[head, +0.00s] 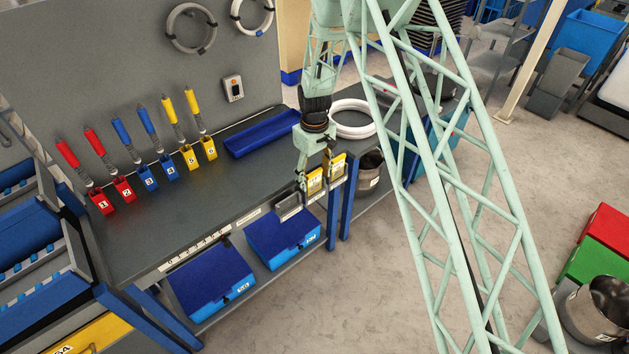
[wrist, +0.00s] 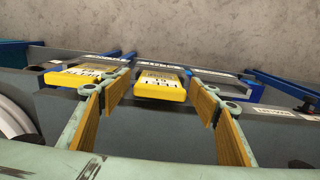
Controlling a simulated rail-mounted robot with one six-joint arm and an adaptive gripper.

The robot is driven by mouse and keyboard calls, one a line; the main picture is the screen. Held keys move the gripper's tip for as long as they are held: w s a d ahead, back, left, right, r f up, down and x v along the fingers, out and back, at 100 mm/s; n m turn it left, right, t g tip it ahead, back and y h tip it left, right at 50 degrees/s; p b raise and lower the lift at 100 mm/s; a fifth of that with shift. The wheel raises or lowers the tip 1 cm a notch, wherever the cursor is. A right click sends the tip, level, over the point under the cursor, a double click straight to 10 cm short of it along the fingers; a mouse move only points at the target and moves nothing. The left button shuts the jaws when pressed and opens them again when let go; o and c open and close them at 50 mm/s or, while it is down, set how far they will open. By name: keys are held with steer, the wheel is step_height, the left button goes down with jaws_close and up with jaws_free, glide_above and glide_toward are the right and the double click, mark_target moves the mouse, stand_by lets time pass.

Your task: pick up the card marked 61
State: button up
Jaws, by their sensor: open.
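Two yellow cards hang at the bench's front edge. One card (head: 315,183) is below my gripper (head: 314,168) in the head view, and the other card (head: 338,166) is just to its right. In the wrist view one card (wrist: 160,84) lies between the open fingers of my gripper (wrist: 161,98), apart from both. The other card (wrist: 82,78) is to the left, partly behind the left finger. Both bear dark print too small to read, so I cannot tell which is marked 61. My gripper is open and empty.
A grey holder (head: 288,207) sits left of the cards. The dark bench (head: 205,200) carries numbered tool holders and a blue tray (head: 262,134). Blue boxes (head: 210,280) stand on the shelf below. A white coil (head: 352,119) and a metal bucket (head: 369,172) are to the right.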

steer(key=shift+f, duration=0.1)
steer(key=shift+c, duration=0.9)
steer(key=c, duration=0.6)
